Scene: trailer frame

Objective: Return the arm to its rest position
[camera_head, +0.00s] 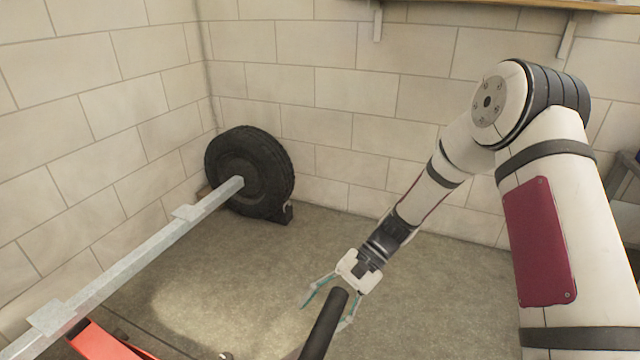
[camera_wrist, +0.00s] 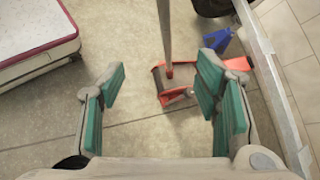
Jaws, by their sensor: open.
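My arm reaches down from the right of the head view, bent at the elbow. My gripper (camera_head: 322,312) is at its lower end, above the floor, with its teal-padded fingers spread. A black bar (camera_head: 323,328) rises in front of it and hides part of the fingers. In the wrist view my gripper (camera_wrist: 160,84) is open and nothing is held between the pads. A red jack-like tool (camera_wrist: 174,95) with a long grey handle (camera_wrist: 165,32) lies beyond the fingers, near the right one.
A grey trailer beam (camera_head: 140,250) runs to a black wheel (camera_head: 250,172) by the wall. A red part (camera_head: 98,342) is below it. The wrist view shows a blue stand (camera_wrist: 217,41) and a pink-edged white block (camera_wrist: 35,30). A shelf (camera_head: 500,4) crosses the top right.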

